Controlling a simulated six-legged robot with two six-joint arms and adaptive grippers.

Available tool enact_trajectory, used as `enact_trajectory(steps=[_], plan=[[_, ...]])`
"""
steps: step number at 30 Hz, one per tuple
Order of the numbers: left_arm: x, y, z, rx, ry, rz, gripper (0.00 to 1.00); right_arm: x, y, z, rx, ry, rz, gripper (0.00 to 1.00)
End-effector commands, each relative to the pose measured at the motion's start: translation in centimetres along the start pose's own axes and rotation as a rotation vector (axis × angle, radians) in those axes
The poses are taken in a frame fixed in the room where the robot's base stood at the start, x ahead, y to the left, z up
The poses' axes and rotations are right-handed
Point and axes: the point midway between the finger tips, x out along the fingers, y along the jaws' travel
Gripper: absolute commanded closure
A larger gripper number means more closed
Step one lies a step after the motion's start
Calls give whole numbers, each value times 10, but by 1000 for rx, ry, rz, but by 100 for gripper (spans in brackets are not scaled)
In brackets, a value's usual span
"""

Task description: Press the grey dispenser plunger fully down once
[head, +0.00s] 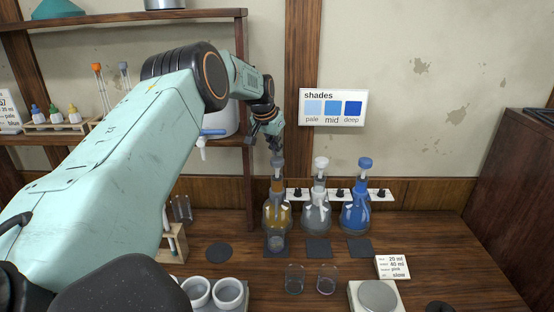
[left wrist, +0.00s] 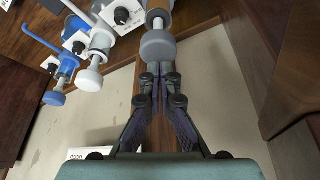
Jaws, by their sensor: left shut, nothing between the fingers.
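The grey dispenser plunger (head: 277,162) tops the amber bottle (head: 277,212), leftmost of three dispenser bottles. It stands raised on its stem. My left gripper (head: 277,147) is shut and empty, just above the plunger's cap in the head view. In the left wrist view the shut fingertips (left wrist: 160,68) lie right by the edge of the grey cap (left wrist: 158,46); I cannot tell whether they touch it. My right gripper is not in view.
A white-capped bottle (head: 319,212) and a blue-capped bottle (head: 357,212) stand close to the right. Below them are dark mats (head: 318,249), two small glass beakers (head: 327,279) and a scale (head: 377,296). A shelf (head: 228,141) stands to the left.

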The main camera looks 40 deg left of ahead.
Motion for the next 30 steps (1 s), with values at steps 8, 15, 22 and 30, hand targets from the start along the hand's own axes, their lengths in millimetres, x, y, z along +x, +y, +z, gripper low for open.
enact_trajectory(steps=[8,15,22,30], plan=[[11,0,5,0,-1,0,100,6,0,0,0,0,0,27],[15,0,6,0,-1,0,100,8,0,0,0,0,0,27],[18,0,8,0,-2,0,100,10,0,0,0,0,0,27],[25,0,12,0,-4,1,100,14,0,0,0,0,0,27]])
